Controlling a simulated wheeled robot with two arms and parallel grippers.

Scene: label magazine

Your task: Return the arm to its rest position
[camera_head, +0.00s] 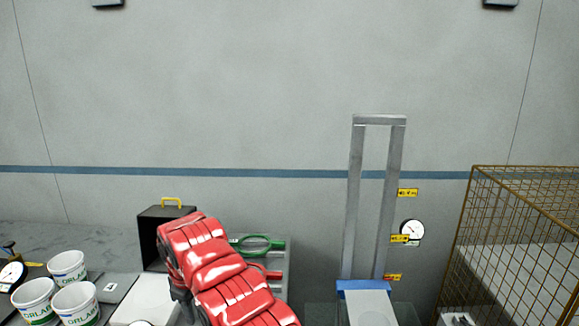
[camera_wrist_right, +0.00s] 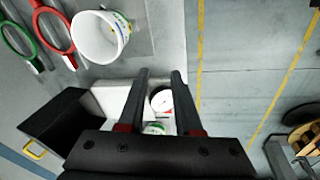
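My right arm (camera_head: 225,280), with red covers, reaches from the bottom centre up and left in the head view. It hides part of the bench. Its gripper is not clear there. In the right wrist view my right gripper (camera_wrist_right: 160,72) has its two dark fingers apart, with nothing between the tips. A white dial (camera_wrist_right: 161,101) and part of a white cup (camera_wrist_right: 155,128) show through the gap, beyond the fingers. I cannot tell how far below they are. My left gripper is in neither view.
Several white cups (camera_head: 67,267) stand at lower left. A black box (camera_head: 150,236) with a yellow handle stands behind my arm. Green (camera_head: 258,244) and red rings lie right of it. A tall metal frame (camera_head: 355,200) and a wire cage (camera_head: 510,230) stand farther right.

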